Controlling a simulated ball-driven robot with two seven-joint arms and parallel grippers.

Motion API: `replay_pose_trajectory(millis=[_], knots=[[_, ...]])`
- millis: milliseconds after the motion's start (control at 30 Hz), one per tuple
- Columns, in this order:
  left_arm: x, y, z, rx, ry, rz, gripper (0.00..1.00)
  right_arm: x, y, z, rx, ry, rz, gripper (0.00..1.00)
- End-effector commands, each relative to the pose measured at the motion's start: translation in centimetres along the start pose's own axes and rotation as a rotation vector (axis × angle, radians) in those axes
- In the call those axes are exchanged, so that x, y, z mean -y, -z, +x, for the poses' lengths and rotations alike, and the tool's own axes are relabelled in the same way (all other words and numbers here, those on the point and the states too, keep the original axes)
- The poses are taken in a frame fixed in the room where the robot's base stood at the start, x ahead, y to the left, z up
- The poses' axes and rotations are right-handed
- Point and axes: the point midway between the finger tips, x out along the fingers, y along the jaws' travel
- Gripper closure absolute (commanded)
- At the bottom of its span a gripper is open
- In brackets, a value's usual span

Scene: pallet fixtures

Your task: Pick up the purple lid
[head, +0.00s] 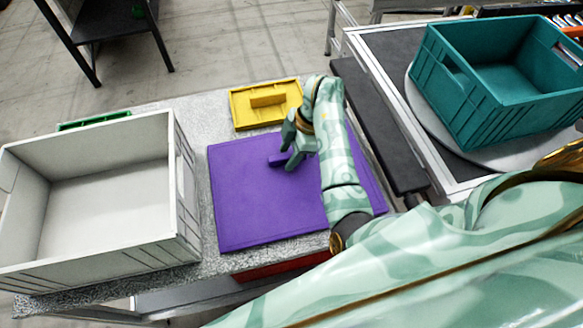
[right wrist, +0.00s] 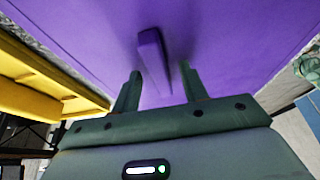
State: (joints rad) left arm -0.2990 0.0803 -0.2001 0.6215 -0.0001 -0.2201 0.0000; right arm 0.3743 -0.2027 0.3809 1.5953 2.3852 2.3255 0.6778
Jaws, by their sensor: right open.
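The purple lid (head: 262,200) lies flat on the grey speckled table between the white crate and my right arm. Its raised bar handle (head: 279,159) stands near the lid's middle. My right gripper (head: 284,156) is over the lid, at the handle, with its fingers pointing left. In the right wrist view the purple lid (right wrist: 90,40) fills the top, and its handle (right wrist: 153,62) lies between the two open fingers (right wrist: 158,85). Both fingers look apart from the handle. My right arm hides part of the lid's right side. My left gripper is not in view.
A white crate (head: 187,205) stands on the table at left. A yellow lid (head: 240,112) with a handle lies behind the purple one. A green object (head: 93,120) shows behind the crate. A teal crate (head: 455,105) stands on a round plate at right.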

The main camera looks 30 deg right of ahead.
Motion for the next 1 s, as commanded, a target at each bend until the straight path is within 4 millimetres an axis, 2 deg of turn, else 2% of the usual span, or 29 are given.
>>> replay_pose_trajectory(millis=[267,300,433,467,833,1000], knots=[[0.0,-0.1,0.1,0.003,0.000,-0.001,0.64,0.0,-0.1,0.2,-0.001,0.000,0.001,0.56],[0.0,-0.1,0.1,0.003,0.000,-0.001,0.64,0.0,-0.1,0.2,-0.001,0.000,0.001,0.59],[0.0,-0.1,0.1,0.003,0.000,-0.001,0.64,0.0,-0.1,0.2,0.000,0.000,0.000,0.95],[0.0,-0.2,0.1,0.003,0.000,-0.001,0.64,0.0,-0.1,0.2,0.000,0.000,0.000,1.00],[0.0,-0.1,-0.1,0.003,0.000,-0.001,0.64,0.0,0.0,-0.1,0.001,-0.001,-0.001,1.00],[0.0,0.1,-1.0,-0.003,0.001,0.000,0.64,-0.1,0.9,-2.0,-0.003,-0.004,-0.001,1.00]])
